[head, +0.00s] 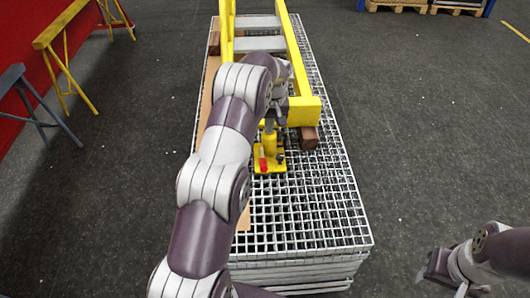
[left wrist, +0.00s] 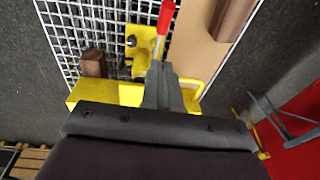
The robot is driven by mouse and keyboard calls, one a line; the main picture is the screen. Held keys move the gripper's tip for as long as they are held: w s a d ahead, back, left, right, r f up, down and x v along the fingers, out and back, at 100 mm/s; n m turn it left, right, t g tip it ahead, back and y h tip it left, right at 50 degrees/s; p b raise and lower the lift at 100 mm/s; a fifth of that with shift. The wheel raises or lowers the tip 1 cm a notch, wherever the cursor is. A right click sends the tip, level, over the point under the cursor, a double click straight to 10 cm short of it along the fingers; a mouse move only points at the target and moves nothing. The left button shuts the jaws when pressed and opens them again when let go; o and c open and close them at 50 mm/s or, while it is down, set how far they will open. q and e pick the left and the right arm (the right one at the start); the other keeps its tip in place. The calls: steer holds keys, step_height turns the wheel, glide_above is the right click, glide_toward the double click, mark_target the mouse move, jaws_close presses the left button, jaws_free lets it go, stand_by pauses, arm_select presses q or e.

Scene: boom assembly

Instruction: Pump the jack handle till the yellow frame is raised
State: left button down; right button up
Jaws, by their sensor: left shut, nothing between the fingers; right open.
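The yellow jack (head: 269,162) stands on a grating stack, under the near end of the yellow frame (head: 304,110). A small red part (head: 263,164) shows on the jack's near side. In the left wrist view, the jack (left wrist: 139,46) has a red-tipped handle (left wrist: 166,14). My left gripper (left wrist: 159,70) is shut and empty, its fingertips close to the handle's lower part; I cannot tell if they touch. My right gripper (head: 430,268) is open and empty at the lower right, away from the stack.
The grating stack (head: 312,222) carries a brown block (head: 309,138) beside the frame's end and a tan board (head: 209,92) along its left side. A yellow trestle (head: 58,60) and a grey trestle (head: 32,100) stand at left. The floor right of the stack is clear.

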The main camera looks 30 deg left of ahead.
arm_select(q)
steer(key=w+f, duration=0.1)
steer(key=f, duration=0.1)
steer(key=p, duration=0.2)
glide_above(264, 161)
steer(key=w, duration=0.1)
steer(key=f, duration=0.8)
steer(key=shift+w+d, duration=0.1)
steer(key=shift+d, duration=0.1)
steer(key=f, duration=0.1)
steer(key=s+f+p, duration=0.1)
steer(key=f, duration=0.1)
steer(key=shift+s+f, duration=0.15)
steer(key=shift+s, duration=0.05)
steer(key=shift+s+d+f, duration=0.1)
steer(key=shift+s+f, duration=0.1)
steer(key=shift+f, duration=0.25)
arm_select(e)
steer(key=r, duration=0.1)
steer(key=w+r, duration=0.1)
steer(key=shift+a+r, duration=0.15)
steer(key=shift+r, duration=0.2)
